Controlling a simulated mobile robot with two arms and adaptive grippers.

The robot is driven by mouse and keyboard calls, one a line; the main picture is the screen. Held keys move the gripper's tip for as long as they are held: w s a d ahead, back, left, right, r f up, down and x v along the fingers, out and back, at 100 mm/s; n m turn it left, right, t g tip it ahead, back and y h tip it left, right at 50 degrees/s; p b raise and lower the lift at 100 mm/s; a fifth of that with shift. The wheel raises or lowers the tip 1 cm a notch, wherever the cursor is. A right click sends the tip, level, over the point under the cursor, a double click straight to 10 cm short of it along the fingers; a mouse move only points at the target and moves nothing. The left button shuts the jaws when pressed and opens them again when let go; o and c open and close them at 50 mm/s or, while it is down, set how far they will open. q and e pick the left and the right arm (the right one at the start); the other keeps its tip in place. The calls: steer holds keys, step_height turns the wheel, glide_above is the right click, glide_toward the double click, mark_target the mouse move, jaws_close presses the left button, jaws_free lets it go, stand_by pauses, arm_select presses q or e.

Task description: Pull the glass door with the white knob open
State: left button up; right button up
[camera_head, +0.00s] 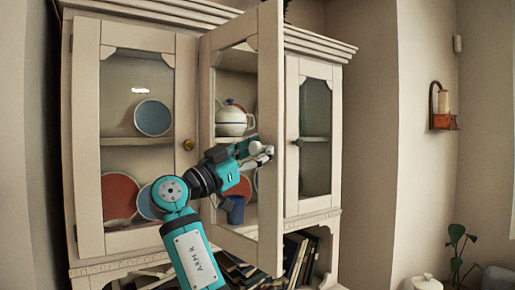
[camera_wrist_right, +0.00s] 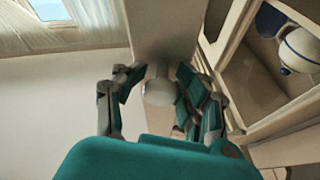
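The middle glass door (camera_head: 270,60) of the cream cabinet stands swung out toward me, its near edge at the right. The white knob (camera_head: 255,148) sits on this door's near upright; it also shows in the right wrist view (camera_wrist_right: 158,92). My right gripper (camera_head: 257,155) is at the knob. In the wrist view, its fingers (camera_wrist_right: 155,90) are apart, one on each side of the knob. A gap shows between the left finger and the knob; the right finger is closer, and contact is unclear. My left gripper is not in view.
The left door (camera_head: 88,130) with a brass knob (camera_head: 188,144) and the right door (camera_head: 291,130) are shut. A white teapot (camera_head: 231,121) and plates stand on the shelves. Books (camera_head: 295,258) fill a lower shelf. Free room lies right of the cabinet.

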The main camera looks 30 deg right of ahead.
steer(key=shift+o, duration=1.1)
steer(key=shift+r, duration=0.1)
steer(key=shift+a, duration=0.15)
steer(key=v, duration=1.1)
steer(key=shift+a+f, duration=0.3)
